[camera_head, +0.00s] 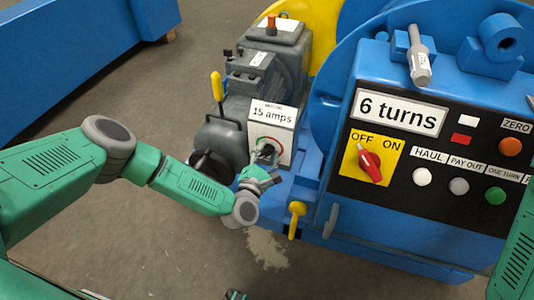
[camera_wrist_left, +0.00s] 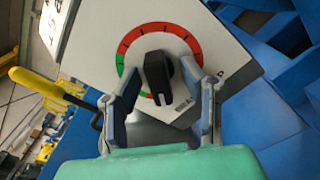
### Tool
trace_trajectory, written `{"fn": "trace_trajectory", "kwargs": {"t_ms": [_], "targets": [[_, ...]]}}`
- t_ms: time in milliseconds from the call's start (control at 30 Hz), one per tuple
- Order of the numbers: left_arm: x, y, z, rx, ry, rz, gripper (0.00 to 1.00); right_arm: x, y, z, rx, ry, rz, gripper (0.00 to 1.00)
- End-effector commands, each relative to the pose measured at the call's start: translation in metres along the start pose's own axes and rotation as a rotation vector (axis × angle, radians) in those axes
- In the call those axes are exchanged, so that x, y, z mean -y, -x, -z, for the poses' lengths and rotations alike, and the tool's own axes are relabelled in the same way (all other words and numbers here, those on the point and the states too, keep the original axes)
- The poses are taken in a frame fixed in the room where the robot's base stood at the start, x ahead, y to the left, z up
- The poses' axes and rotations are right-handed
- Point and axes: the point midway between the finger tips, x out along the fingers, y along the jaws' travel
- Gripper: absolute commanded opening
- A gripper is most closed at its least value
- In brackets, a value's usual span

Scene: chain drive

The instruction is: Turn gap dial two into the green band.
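A dial with a black knob (camera_wrist_left: 157,75) sits on a white plate (camera_wrist_left: 225,62) below a "15 amps" sign (camera_head: 272,114). The knob's bar lies nearly upright in the left wrist view; which end is the pointer I cannot tell. My left gripper (camera_wrist_left: 165,88) is open, its two fingers on either side of the knob. Contact with the knob is not clear. In the head view the left gripper (camera_head: 264,165) partly covers the dial.
A yellow-topped lever (camera_head: 217,87) stands left of the dial. To the right is a control panel with a "6 turns" display (camera_head: 400,112), a red OFF/ON switch (camera_head: 370,163) and several buttons. A yellow handle (camera_head: 296,215) sits below. Open floor (camera_head: 140,245) lies in front.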

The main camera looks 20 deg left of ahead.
Motion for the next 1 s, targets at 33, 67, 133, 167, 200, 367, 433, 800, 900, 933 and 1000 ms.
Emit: {"fn": "trace_trajectory", "kwargs": {"t_ms": [33, 67, 133, 167, 200, 367, 433, 800, 900, 933, 1000], "targets": [[0.0001, 0.0001, -0.0003, 0.0, 0.0, 0.0, 0.36, 0.0, 0.0001, 0.0, 0.0, 0.0, 0.0, 0.4], [0.0001, 0.0001, -0.0003, 0.0, 0.0, 0.0, 0.33, 0.0, 0.0001, 0.0, 0.0, 0.0, 0.0, 0.4], [0.0001, 0.0002, -0.0003, 0.0, 0.0, 0.0, 0.08, -0.0001, 0.0001, 0.0, 0.0, 0.0, 0.0, 0.4], [0.0001, 0.0002, -0.0003, 0.0, 0.0, 0.0, 0.0, -0.0001, 0.0001, 0.0, 0.0, 0.0, 0.0, 0.4], [0.0003, 0.0003, -0.0002, 0.0, 0.0, 0.001, 0.0, 0.0, 0.0001, 0.0, 0.0, 0.0, 0.0, 0.4], [0.0007, 0.0005, -0.0002, 0.0, -0.001, 0.002, 0.0, 0.0, 0.0001, 0.0, 0.0, 0.0, 0.0, 0.4], [0.0009, 0.0006, -0.0002, 0.001, -0.006, 0.002, 0.0, 0.0, 0.0001, 0.0, 0.0, 0.0, 0.0, 0.4], [0.0019, 0.0009, -0.0006, 0.002, -0.162, 0.005, 0.0, 0.0, 0.001, 0.0001, 0.0, 0.0, 0.0, 0.4], [0.0025, 0.001, -0.0009, 0.002, -0.245, 0.006, 0.0, 0.0, 0.0016, 0.0001, 0.0, 0.0, 0.0, 0.4], [0.0028, 0.0013, -0.0007, 0.003, -0.273, 0.007, 0.0, 0.0, 0.0019, 0.0002, 0.0, 0.0, 0.0, 0.4], [0.0024, 0.0011, -0.0005, 0.002, -0.338, 0.006, 0.0, -0.0001, 0.0026, 0.0002, 0.0, 0.0, 0.0, 0.4]]}}
